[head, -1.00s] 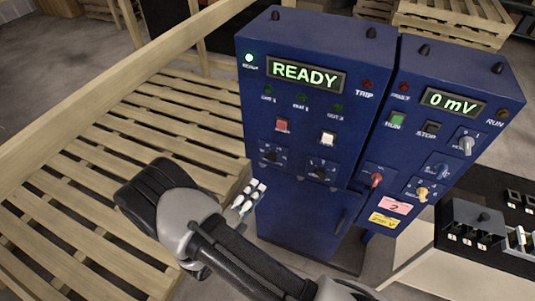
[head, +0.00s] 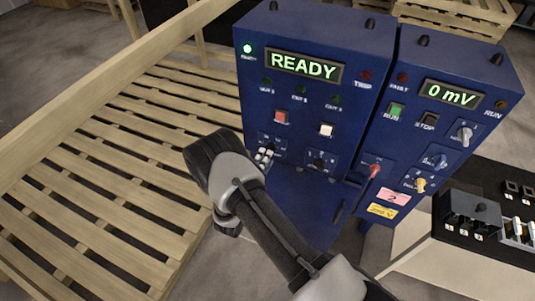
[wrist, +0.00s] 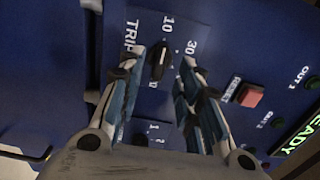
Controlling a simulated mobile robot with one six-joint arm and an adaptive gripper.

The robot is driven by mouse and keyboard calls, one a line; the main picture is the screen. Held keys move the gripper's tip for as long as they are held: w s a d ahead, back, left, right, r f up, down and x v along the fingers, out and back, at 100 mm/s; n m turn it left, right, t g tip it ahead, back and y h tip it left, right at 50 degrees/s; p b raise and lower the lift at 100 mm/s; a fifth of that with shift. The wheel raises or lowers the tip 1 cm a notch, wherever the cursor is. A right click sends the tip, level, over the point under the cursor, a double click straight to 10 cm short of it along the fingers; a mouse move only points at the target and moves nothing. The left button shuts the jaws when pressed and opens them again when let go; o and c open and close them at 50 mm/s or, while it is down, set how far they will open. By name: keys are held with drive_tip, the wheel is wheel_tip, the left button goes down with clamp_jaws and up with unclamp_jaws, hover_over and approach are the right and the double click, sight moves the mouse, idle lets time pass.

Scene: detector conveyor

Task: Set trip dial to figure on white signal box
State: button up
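The trip dial is a black knob (wrist: 160,62) with a pale mark, on a blue plate lettered "TRIP" with figures including 10 and 30. The figure it points at is hard to read. In the wrist view my gripper (wrist: 164,72) is open, with one finger on either side of the knob; contact cannot be told. In the head view my gripper (head: 264,156) is at the left dial on the blue cabinet's front (head: 300,195), partly covering it. I cannot make out a white signal box with a figure for certain.
The cabinet display (head: 304,65) reads READY. A red button (head: 281,117) and a white button (head: 326,130) sit above the dials. A second dial (head: 320,162) is to the right. A second blue cabinet (head: 455,75) shows 0 mV. A wooden pallet (head: 110,140) lies left.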

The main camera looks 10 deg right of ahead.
sight(270, 149)
drive_tip(key=x, duration=0.3)
drive_tip(key=shift+w+d, duration=0.1)
drive_tip(key=shift+w, duration=0.05)
drive_tip(key=shift+c, duration=0.6)
clamp_jaws()
